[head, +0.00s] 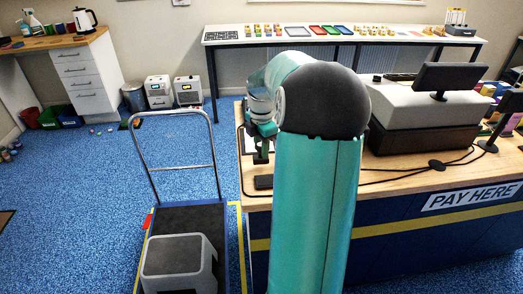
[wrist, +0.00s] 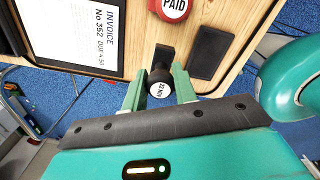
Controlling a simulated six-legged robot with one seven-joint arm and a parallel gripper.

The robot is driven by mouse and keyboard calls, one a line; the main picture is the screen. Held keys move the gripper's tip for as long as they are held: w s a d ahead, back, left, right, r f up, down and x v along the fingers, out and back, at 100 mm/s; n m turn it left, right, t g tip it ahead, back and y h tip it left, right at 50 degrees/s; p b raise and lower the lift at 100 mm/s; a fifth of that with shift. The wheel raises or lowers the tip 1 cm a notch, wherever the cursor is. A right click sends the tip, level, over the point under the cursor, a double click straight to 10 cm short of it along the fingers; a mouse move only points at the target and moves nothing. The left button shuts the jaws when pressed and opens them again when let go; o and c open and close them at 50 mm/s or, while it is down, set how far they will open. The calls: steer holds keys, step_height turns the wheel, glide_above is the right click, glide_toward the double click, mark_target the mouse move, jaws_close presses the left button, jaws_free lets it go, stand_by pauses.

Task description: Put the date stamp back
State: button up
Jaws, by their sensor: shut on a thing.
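The date stamp (wrist: 159,76) is dark with a round white top reading "22 NOV". In the wrist view it sits between the two green fingers of my gripper (wrist: 159,90), which is shut on it. A dark block (wrist: 164,55) shows just beyond the stamp; I cannot tell whether the two touch. A red-topped stamp marked "PAID" (wrist: 174,8) stands farther off, at the top edge. A flat dark pad (wrist: 212,52) lies to the right on the wooden counter (wrist: 236,20). In the head view my gripper (head: 262,150) is over the counter's left end, and the stamp is hard to make out.
An invoice clipboard (wrist: 82,68) lies to the left in the wrist view. A till (head: 425,110) and cables are on the counter's right in the head view. A trolley (head: 180,217) bearing a grey step stool (head: 180,262) stands on the floor left of the counter.

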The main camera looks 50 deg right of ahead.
steer(key=shift+d+f, duration=0.1)
steer(key=shift+f, duration=0.75)
steer(key=shift+f, duration=0.1)
steer(key=o, duration=0.8)
